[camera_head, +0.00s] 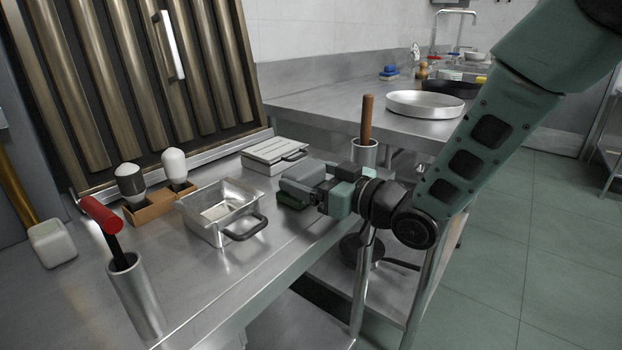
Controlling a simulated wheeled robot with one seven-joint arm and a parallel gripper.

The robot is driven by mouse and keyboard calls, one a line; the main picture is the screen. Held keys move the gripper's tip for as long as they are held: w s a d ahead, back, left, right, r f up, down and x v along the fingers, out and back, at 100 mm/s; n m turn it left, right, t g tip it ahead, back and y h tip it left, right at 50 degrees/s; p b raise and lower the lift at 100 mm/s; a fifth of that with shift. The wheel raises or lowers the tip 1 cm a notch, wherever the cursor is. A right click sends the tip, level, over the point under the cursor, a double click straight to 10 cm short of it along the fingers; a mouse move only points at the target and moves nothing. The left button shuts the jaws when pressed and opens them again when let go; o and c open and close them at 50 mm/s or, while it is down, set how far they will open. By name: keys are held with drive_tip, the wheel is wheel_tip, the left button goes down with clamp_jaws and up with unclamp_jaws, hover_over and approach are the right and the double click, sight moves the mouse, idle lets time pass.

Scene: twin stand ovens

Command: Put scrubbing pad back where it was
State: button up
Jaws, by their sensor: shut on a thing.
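My gripper (290,188) reaches in from the right, low over the near counter's front edge. It is shut on a dark green scrubbing pad (291,201), mostly hidden under the fingers. Only the pad's lower edge shows. I cannot tell whether the pad touches the steel counter (215,290) or is just above it.
A metal pan with a handle (212,228) and a flat lidded metal box (270,155) stand close left of and behind my gripper. A steel holder with a wooden handle (367,122) stands behind it. A red-handled tool (98,214) stands at front left. Bare counter lies before the pan.

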drive_tip(key=shift+f, duration=0.1)
drive_tip(key=o, duration=1)
drive_tip(key=shift+r, duration=0.35)
drive_tip(key=shift+b+v, duration=0.3)
drive_tip(key=shift+v, duration=5.7)
drive_tip(key=shift+f, duration=0.15)
